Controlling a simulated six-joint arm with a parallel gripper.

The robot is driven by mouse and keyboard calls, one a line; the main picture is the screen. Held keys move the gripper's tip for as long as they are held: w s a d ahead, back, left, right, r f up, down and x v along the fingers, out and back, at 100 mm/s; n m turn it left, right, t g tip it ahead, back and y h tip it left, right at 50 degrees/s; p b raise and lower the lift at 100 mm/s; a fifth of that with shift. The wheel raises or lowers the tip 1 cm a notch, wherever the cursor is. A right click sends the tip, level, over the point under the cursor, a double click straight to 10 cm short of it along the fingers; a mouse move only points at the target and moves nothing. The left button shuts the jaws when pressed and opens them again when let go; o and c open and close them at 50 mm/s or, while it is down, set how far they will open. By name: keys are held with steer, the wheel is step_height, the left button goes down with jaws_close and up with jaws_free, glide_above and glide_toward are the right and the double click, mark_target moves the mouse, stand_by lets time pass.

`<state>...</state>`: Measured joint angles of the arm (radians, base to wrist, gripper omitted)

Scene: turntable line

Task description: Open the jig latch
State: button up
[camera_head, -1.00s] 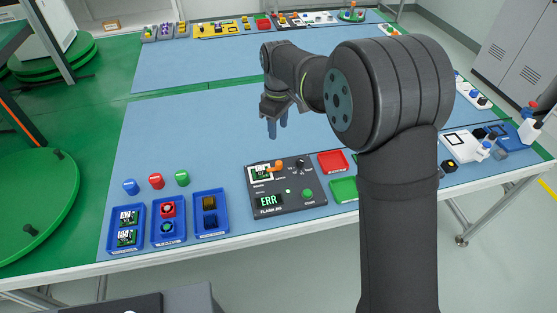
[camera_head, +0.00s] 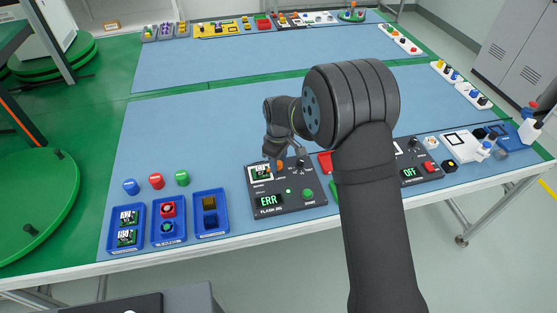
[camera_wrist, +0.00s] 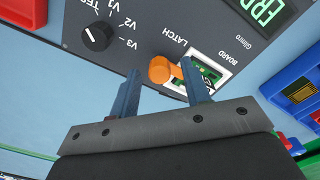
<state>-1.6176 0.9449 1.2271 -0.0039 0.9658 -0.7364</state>
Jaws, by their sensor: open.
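The dark flash jig (camera_head: 300,203) stands near the front edge of the blue table, with a green ERR display. Its orange latch (camera_wrist: 163,71) sits beside the window holding a green board (camera_wrist: 206,74); a bit of the latch also shows in the head view (camera_head: 280,165). My gripper (camera_wrist: 160,67) is open over the jig. In the wrist view the latch knob appears between its two fingers, and the right finger partly covers the latch and board window. I cannot tell whether the fingers touch the latch.
A black selector knob (camera_wrist: 97,37) lies close to the left finger in the wrist view. Blue trays (camera_head: 211,234) stand left of the jig, with red, blue and green caps behind them. A red tray (camera_head: 325,162) is at its right.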

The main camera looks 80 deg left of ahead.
steer(key=shift+c, duration=0.2)
jaws_close()
steer(key=shift+m, duration=0.3)
steer(key=m, duration=0.3)
steer(key=shift+m, duration=0.3)
steer(key=m, duration=0.4)
steer(key=shift+m, duration=0.3)
steer(key=m, duration=0.4)
steer(key=shift+w+r+m, duration=0.1)
steer(key=shift+m, duration=2.4)
